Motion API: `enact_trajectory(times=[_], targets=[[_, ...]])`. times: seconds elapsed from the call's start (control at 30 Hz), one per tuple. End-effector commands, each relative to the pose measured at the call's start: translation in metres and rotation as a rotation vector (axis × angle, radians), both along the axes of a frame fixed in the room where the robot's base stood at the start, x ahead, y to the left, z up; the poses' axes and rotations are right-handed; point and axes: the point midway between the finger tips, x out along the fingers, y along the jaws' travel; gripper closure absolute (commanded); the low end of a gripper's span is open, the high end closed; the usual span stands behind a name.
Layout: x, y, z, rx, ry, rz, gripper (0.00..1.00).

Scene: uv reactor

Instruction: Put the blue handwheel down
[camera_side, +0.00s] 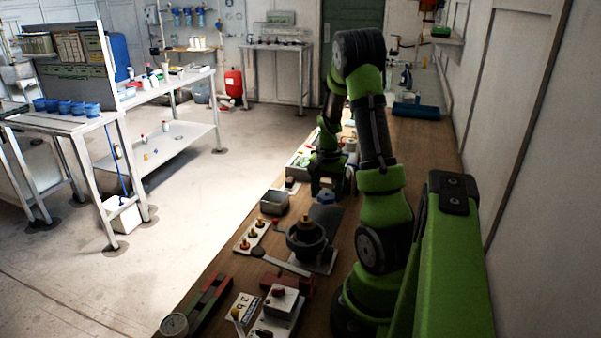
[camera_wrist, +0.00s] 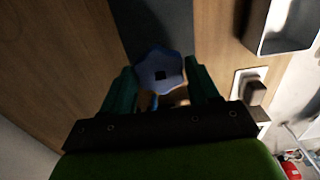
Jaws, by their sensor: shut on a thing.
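The blue handwheel (camera_wrist: 158,73) is a lobed wheel with a dark square hole in its middle. In the wrist view it sits between the two green fingers of my gripper (camera_wrist: 162,80), which is shut on it. In the side view my gripper (camera_side: 326,186) points down over the bench, and the handwheel (camera_side: 325,197) is only a small bluish shape at the fingertips. A dark grey mat (camera_wrist: 152,22) lies under the handwheel. I cannot tell whether the wheel touches the mat or hangs just above it.
A grey metal bin (camera_side: 275,203) stands left of the mat, with a white plate bearing a dark block (camera_wrist: 252,92) near it. A round dark pot with a yellow-topped fitting (camera_side: 306,238) stands in front. Bare wood (camera_wrist: 60,50) shows left of the mat in the wrist view.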

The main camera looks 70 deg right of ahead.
Motion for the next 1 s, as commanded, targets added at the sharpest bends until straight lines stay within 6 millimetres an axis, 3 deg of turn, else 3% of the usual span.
enact_trajectory(times=[0.33, 0.73, 0.77, 0.9, 1.0], targets=[[-0.001, 0.001, -0.041, 0.002, 0.001, -0.002, 0.67], [0.000, 0.000, -0.045, 0.000, 0.000, -0.001, 0.67], [0.000, 0.000, -0.045, 0.000, -0.001, -0.001, 0.37], [0.000, 0.000, -0.045, 0.000, -0.001, -0.001, 0.16], [0.000, 0.000, -0.045, 0.000, -0.001, -0.001, 0.15]])
